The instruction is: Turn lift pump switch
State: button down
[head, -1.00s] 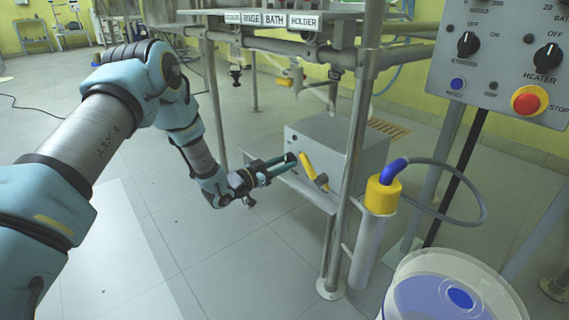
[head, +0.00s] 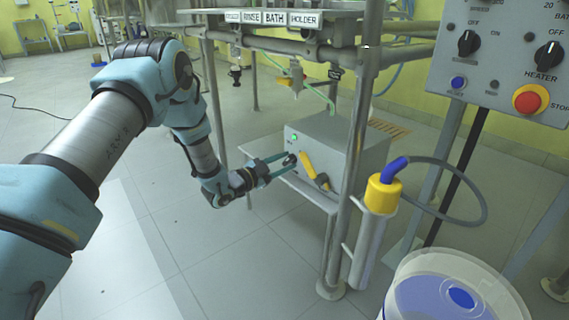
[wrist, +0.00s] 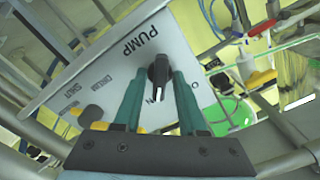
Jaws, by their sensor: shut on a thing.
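The lift pump box (head: 345,150) is a grey box on a low shelf inside the metal frame. Its front has a yellow lever (head: 310,165) and a small green lamp (head: 294,137), which is lit. In the wrist view, the black switch knob (wrist: 158,72) sits on the panel (wrist: 110,75) marked PUMP. The knob also shows at the box front (head: 289,159). My gripper (head: 285,161) reaches the box's left front, its green fingers (wrist: 160,80) on either side of the knob and shut on it. The fingers partly hide the small lettering below the knob.
A metal post (head: 352,170) stands just right of the box front. Beside it are a yellow-capped tube (head: 382,193) with a hose and a white bucket (head: 445,290). A control panel (head: 500,60) with a red stop button is at upper right.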

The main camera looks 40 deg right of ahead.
jog(key=shift+f, duration=0.1)
dwell(0.3)
jog(key=c, duration=0.8)
grip_release()
jog(key=shift+a, duration=0.15)
jog(key=a+p, duration=0.3)
jog(key=a, duration=0.7)
jog(key=shift+w+a, duration=0.3)
jog(key=shift+w, duration=0.1)
